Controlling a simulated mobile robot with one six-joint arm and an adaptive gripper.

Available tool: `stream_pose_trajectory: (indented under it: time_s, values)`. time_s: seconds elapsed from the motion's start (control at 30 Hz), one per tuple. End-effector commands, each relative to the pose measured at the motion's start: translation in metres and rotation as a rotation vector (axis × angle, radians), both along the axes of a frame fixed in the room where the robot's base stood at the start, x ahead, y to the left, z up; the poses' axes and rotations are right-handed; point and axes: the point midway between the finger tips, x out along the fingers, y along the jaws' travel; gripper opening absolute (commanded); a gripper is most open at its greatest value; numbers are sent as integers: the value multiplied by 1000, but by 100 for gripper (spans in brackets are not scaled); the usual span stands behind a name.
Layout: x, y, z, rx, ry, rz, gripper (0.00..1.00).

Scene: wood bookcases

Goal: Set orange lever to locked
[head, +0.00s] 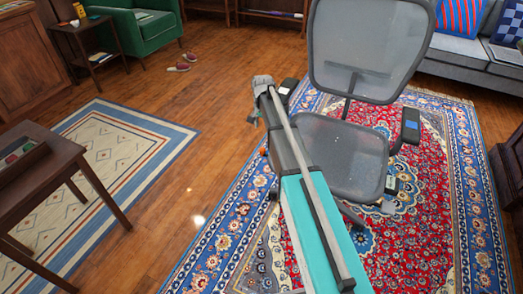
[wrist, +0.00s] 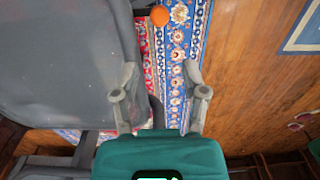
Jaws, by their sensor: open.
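The orange lever shows as a round orange knob (wrist: 159,15) at the top of the wrist view, beside the edge of the grey office chair (wrist: 60,60). In the head view a small bit of orange (head: 263,152) shows left of the chair seat (head: 340,155), partly behind my arm. In the head view my gripper (head: 258,103) is left of the chair.
The chair's armrests (head: 410,126) and backrest (head: 367,45) stand close to my arm. The chair is on a red and blue patterned rug (head: 450,190). A dark wooden table (head: 45,150) stands at left. Bare wood floor (head: 215,75) is open left of the chair.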

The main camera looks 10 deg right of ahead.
Motion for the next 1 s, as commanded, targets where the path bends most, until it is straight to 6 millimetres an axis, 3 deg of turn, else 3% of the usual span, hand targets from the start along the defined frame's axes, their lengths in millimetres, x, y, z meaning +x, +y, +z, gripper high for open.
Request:
stream_pose_trajectory:
  time_s: [1.0]
  values:
    - [0,1,-71,0,0,1,57]
